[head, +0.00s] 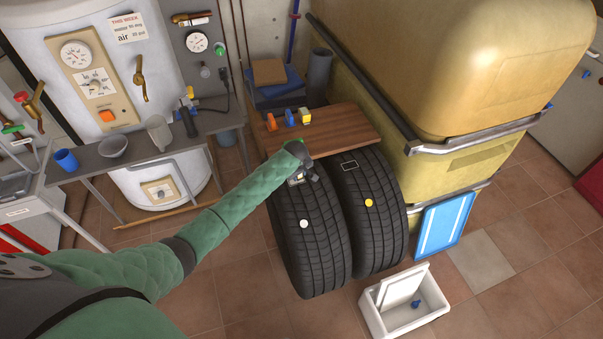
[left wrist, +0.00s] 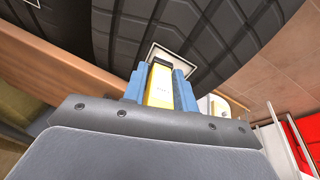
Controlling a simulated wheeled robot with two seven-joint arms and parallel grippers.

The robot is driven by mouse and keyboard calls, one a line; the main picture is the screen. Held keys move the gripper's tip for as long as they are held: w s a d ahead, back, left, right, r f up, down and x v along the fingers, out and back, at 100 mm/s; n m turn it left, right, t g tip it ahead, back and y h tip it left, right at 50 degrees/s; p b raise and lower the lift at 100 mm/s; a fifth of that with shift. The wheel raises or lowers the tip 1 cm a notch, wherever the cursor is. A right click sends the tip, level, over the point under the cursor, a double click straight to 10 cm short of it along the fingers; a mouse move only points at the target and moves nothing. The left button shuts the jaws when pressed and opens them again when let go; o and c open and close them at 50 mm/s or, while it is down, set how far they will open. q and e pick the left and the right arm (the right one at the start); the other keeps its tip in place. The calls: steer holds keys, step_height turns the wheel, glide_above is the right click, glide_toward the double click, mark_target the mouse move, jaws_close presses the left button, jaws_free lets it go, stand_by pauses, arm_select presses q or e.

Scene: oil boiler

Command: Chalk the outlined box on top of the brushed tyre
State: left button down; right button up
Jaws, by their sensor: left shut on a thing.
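Two black tyres stand side by side, the left tyre (head: 315,250) with a white dot (head: 304,224) and the right tyre (head: 382,235) with a yellow dot (head: 369,203). The right tyre has an empty outlined box (head: 349,166) on top. My left gripper (head: 299,178) is over the top of the left tyre. In the left wrist view its blue fingers are shut on a yellow chalk-like block (left wrist: 159,86). Just beyond the block's tip is a white outlined box (left wrist: 172,56), partly hidden; contact cannot be told. I cannot tell which tyre was brushed. My right gripper is not in view.
A wooden board (head: 345,130) behind the tyres holds orange (head: 271,122), blue (head: 290,118) and yellow (head: 305,116) items. A yellow tank (head: 440,70) stands at right. A white open bin (head: 405,308) and blue panel (head: 443,226) are right of the tyres. A grey bench (head: 135,152) is at left.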

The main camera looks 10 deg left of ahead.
arm_select(q)
steer(key=shift+s+a, duration=0.3)
steer(key=shift+a, duration=0.1)
steer(key=shift+w+d, duration=0.7)
steer(key=shift+d, duration=0.3)
steer(key=shift+s+a+f, duration=0.1)
steer(key=shift+s+a, duration=0.6)
steer(key=shift+a, duration=0.3)
steer(key=shift+d, duration=0.1)
steer(key=shift+w+d, duration=0.65)
steer(key=shift+d, duration=0.25)
steer(key=shift+s+a, duration=0.3)
steer(key=shift+a, duration=0.25)
